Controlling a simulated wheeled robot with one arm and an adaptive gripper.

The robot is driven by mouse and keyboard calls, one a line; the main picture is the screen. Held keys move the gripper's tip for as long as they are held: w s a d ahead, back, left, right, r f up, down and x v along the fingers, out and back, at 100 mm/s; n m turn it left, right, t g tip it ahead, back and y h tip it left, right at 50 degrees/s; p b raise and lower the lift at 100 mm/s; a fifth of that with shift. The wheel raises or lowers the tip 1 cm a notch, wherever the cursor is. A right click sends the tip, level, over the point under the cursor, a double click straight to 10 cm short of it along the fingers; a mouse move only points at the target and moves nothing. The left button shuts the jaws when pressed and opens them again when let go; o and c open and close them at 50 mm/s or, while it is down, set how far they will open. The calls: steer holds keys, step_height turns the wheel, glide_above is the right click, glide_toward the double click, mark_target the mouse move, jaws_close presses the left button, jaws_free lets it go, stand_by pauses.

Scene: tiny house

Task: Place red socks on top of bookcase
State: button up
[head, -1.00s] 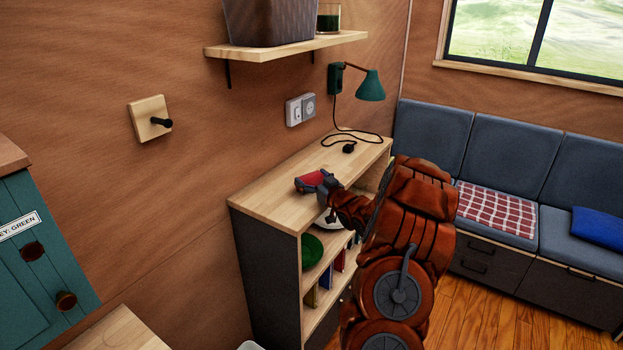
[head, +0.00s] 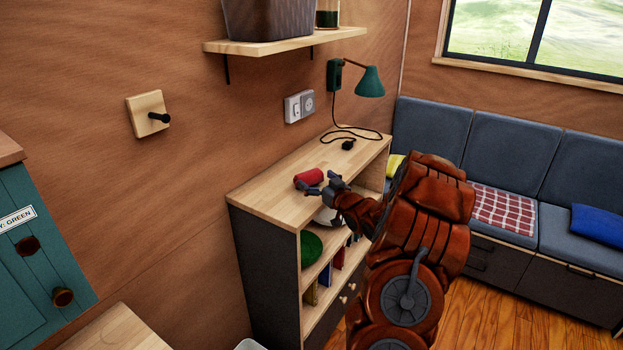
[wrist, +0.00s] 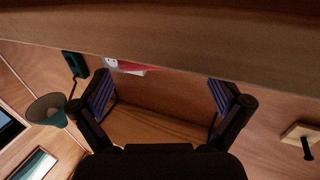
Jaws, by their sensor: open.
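The red socks (head: 309,178), a small rolled bundle, lie on the wooden top of the bookcase (head: 265,203), near its front edge in the head view. My gripper (head: 325,185) is open just right of the socks, at the bookcase's front edge, and appears empty. In the wrist view my gripper (wrist: 160,98) has its two fingers spread wide with nothing between them. A strip of red, likely the socks (wrist: 138,66), shows past the wooden edge there, mostly hidden.
A black plug and cord (head: 348,145) lie on the back of the bookcase top, below a green wall lamp (head: 369,82). A wall shelf (head: 285,43) with a basket (head: 268,18) hangs above. The bookcase shelves hold a green bowl (head: 311,248) and books.

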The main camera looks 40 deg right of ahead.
steer(key=s+b, duration=0.2)
steer(key=s, duration=0.6)
steer(key=shift+s+a, duration=0.4)
steer(key=shift+a, duration=0.05)
steer(key=shift+r, duration=0.1)
